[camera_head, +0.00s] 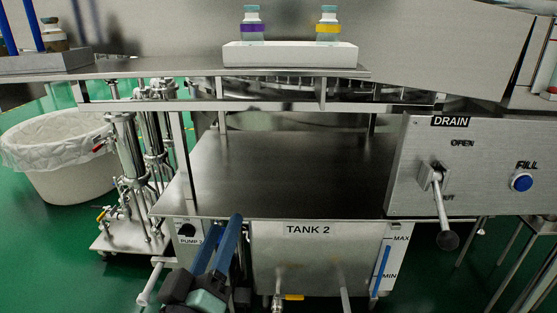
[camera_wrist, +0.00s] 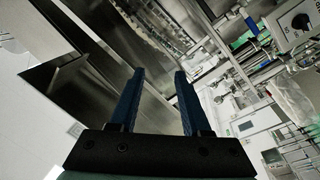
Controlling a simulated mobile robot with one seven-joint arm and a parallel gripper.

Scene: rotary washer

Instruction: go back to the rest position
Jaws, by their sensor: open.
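My gripper (camera_head: 228,245) shows at the lower middle of the head view, in front of the Tank 2 panel (camera_head: 309,258) and near the pump switch (camera_head: 187,230). Its two blue fingers point up. In the wrist view my gripper (camera_wrist: 159,90) has its two fingers well apart, with nothing between them. It is open and empty. The view there is tilted, with steel surfaces and pipework beyond the fingers.
A white tray (camera_head: 290,59) with two bottles, purple-banded (camera_head: 253,27) and yellow-banded (camera_head: 328,27), stands on the upper shelf. A drain panel (camera_head: 480,190) with a lever (camera_head: 441,205) and a blue fill button (camera_head: 521,182) is at right. A lined bin (camera_head: 60,175) stands left.

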